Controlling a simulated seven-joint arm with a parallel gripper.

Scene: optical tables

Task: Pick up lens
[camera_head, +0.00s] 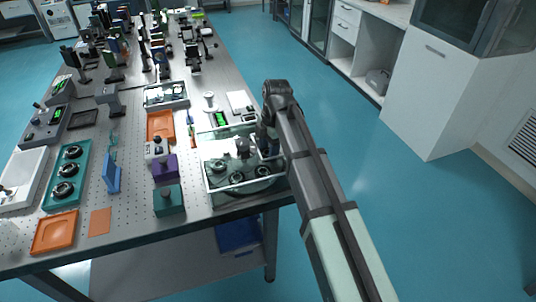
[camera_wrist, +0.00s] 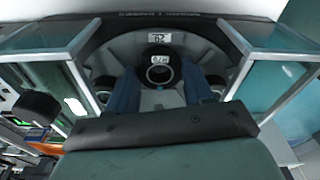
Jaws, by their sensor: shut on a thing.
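A black ring-shaped lens (camera_wrist: 160,72) with a small white label sits between the two blue fingers of my gripper (camera_wrist: 161,88) in the wrist view. The fingers are shut on it. In the head view my wrist is over the right side of a clear-walled box (camera_head: 207,187), and the fingertips are hard to make out there. More round dark lenses lie in the box, one at its left (camera_head: 218,167) and one near its front (camera_head: 237,178). Whether the held lens is clear of the box floor cannot be told.
The clear walls of the box rise on both sides of my gripper in the wrist view. A green block (camera_head: 168,200) and a purple mount (camera_head: 165,167) stand left of the box. An orange tray (camera_head: 160,125) lies behind them. Open floor (camera_head: 400,210) is to the right.

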